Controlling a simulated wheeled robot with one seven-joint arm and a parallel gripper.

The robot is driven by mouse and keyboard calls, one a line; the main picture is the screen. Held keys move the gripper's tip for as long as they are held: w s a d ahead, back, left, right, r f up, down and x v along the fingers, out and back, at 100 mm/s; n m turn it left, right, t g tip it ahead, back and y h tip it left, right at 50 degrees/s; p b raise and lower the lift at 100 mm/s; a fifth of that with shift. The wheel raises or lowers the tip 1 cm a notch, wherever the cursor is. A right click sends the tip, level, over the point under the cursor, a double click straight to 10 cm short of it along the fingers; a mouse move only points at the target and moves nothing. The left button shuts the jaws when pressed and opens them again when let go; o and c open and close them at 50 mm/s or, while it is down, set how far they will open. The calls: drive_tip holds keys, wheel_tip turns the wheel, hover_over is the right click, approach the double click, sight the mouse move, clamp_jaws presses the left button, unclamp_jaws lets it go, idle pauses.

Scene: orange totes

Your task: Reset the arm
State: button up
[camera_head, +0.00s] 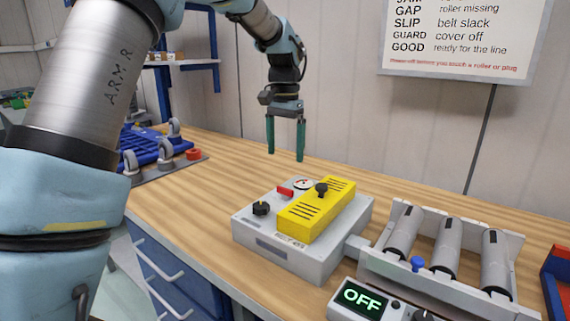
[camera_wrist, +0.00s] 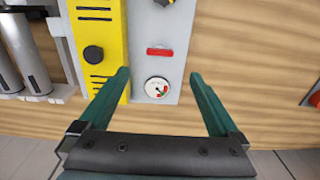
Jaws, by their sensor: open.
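My gripper (camera_head: 285,138) hangs in the air above the back of the wooden bench, behind and above a grey box (camera_head: 350,220). Its two green fingers point down, apart, with nothing between them. In the wrist view my gripper (camera_wrist: 160,95) is also open and empty, with the box below and ahead. The box carries a yellow cover (camera_head: 318,208) with a black knob, a red switch (camera_head: 285,191), a round gauge (camera_head: 302,183) and a black dial (camera_head: 261,208). My arm comes in from the upper left.
A roller unit (camera_head: 440,290) with several grey rollers stands right of the box, with a display (camera_head: 363,298) reading OFF. A blue rack with casters (camera_head: 150,148) sits at the left. A red-and-blue bin (camera_head: 556,285) is at the right edge. Bare bench (camera_head: 225,165) lies between rack and box.

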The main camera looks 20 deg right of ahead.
drive_tip(key=shift+r, duration=0.15)
idle(0.3)
drive_tip(key=s+a+f+n, duration=0.1)
drive_tip(key=a+f+n, duration=0.1)
drive_tip(key=a, duration=0.8)
drive_tip(key=s+a+f+n, duration=0.2)
drive_tip(key=a+f+n, duration=0.1)
drive_tip(key=a, duration=0.7)
drive_tip(key=s+a+f+n+t, duration=0.1)
drive_tip(key=s+a+f+n, duration=0.1)
drive_tip(key=a, duration=0.9)
drive_tip(key=shift+s+f+n, duration=0.15)
drive_tip(key=shift+f+n, duration=0.35)
drive_tip(key=shift+n, duration=0.5)
drive_tip(key=s+a, duration=0.1)
drive_tip(key=a, duration=0.1)
drive_tip(key=s+a+f+n, duration=0.1)
drive_tip(key=s, duration=0.1)
drive_tip(key=s+a+f+n, duration=0.1)
drive_tip(key=s+a, duration=0.1)
drive_tip(key=shift+s+a+f+t, duration=0.1)
drive_tip(key=shift+s+a+t, duration=0.1)
drive_tip(key=shift+a+t, duration=0.15)
